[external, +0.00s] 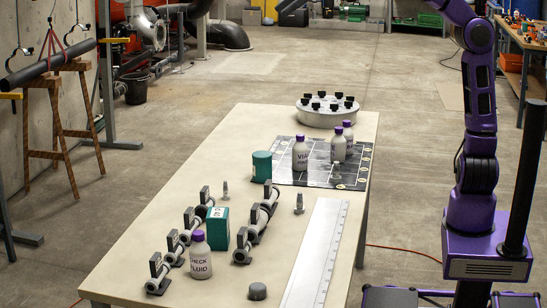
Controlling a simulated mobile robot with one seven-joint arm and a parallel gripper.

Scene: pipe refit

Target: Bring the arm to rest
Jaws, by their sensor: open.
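My purple arm (480,110) stands at the right, beside the long table. It rises from its purple base, and its upper part leaves the picture at the top edge. My gripper is outside the external view, so its jaws and anything near them are hidden. The visible part of the arm is clear of the table and touches nothing on it.
The table (140,235) carries pipe fittings in clamps (167,262), a teal box (217,228), a white bottle (200,258), a grey puck (257,291) and a long ruler (315,255). Farther back are a teal cylinder (262,166), bottles on a dark mat (310,180) and a round knobbed plate (325,118).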

